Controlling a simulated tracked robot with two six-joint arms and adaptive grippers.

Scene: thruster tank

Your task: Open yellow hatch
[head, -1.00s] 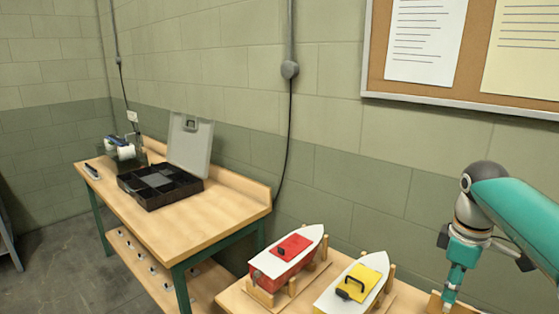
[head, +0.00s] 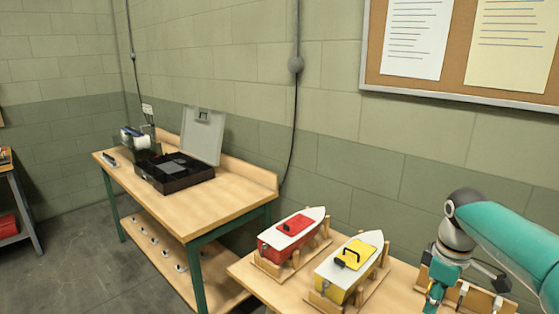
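The yellow hatch (head: 356,253) lies on the white deck of a boat with a yellow hull (head: 333,283). A black handle stands up on the hatch, and the hatch looks closed. The boat rests on a wooden cradle on the near bench. My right arm comes in from the right, and its gripper (head: 432,300) points down near the bottom edge, to the right of the yellow boat and apart from it. Its fingertips are too small and cut off to tell their opening. My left gripper is out of view.
A red-hatched boat (head: 291,235) stands in a cradle left of the yellow one. A wooden rack (head: 475,297) is behind my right gripper. Another bench (head: 215,208) holds an open black case (head: 172,180). A shelf with a red bin (head: 8,226) is at far left.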

